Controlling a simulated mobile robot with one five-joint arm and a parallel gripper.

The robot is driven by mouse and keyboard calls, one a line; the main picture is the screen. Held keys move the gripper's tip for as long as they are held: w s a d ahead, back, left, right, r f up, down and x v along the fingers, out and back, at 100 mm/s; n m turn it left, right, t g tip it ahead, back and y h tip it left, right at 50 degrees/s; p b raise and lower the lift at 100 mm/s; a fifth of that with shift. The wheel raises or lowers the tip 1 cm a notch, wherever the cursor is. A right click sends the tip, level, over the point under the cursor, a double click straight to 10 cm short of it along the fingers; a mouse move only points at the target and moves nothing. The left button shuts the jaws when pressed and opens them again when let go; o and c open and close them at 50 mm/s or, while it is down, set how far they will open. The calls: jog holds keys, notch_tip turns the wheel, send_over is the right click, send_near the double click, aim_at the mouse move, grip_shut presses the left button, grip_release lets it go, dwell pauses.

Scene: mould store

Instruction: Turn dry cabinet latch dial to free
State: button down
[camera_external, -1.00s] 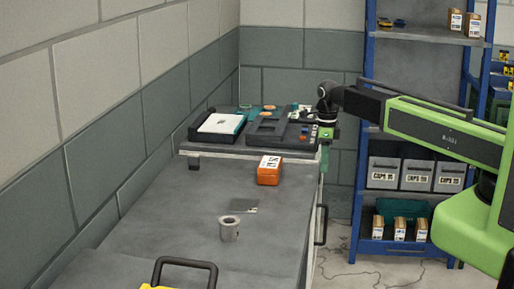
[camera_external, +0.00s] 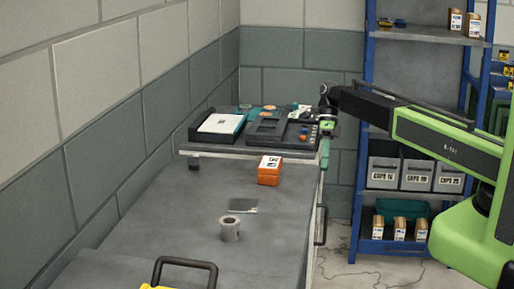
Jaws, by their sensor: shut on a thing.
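My gripper (camera_external: 325,128) is at the right end of the raised grey platform (camera_external: 235,152) at the back of the bench, pointing down. It is small in the picture, and its fingers are shut at the platform's right edge. A green upright part (camera_external: 324,152) shows just below it; I cannot tell whether this is a finger or part of the latch. The latch dial itself is not clearly visible, hidden at or behind my gripper, so its setting cannot be read.
On the platform are a black tray with a white sheet (camera_external: 220,123) and a dark panel (camera_external: 268,130). An orange box (camera_external: 269,171), a grey cup (camera_external: 230,229) and a black handle (camera_external: 184,264) are on the bench. A blue shelf rack (camera_external: 369,110) stands behind my arm.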

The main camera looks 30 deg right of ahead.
dwell(0.4)
jog(key=c, duration=1.1)
grip_release()
jog(key=shift+r, duration=0.1)
jog(key=p+v, duration=1.5)
jog(key=v, duration=0.2)
